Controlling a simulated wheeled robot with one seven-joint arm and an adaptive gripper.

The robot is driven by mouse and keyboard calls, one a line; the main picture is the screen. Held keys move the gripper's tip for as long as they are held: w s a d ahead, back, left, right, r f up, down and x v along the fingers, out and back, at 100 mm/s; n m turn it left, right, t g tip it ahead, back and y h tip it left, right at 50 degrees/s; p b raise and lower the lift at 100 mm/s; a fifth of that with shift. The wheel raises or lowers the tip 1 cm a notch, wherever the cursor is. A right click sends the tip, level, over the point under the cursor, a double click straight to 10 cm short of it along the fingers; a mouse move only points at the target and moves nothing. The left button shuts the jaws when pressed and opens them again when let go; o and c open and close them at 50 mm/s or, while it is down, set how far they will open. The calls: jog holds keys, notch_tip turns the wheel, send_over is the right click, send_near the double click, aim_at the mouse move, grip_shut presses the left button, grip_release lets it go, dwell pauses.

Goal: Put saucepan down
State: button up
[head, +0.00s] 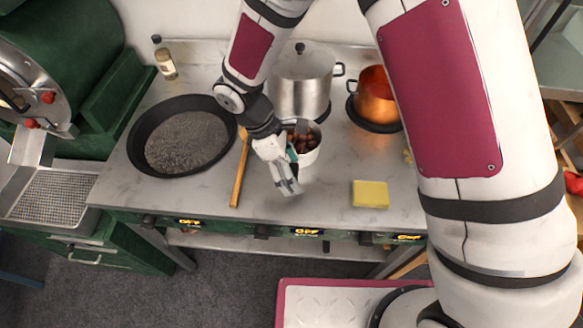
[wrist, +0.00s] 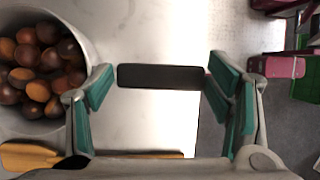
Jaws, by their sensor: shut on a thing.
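The saucepan (head: 309,158) is a pale round pan filled with brown chestnuts. It stands upright at the middle of the stove top in the head view, in front of the tall steel pot. In the wrist view the saucepan (wrist: 85,32) is at the left edge, outside my left finger. My gripper (head: 288,180) is right beside the saucepan's near left side. In the wrist view my gripper (wrist: 160,80) has a dark bar, apparently the handle, spanning between its teal pads. Where the bar joins the pan is hidden. I cannot tell whether the pan's base touches the surface.
A wooden utensil (head: 240,170) lies left of my gripper. A wide black pan (head: 137,150) stands further left. A steel pot (head: 300,85) and a copper pot (head: 374,100) stand behind. A yellow sponge (head: 370,193) lies to the right. The surface between the saucepan and the sponge is clear.

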jog(key=o, duration=1.6)
jog(key=b+v, duration=0.2)
jog(key=v, duration=1)
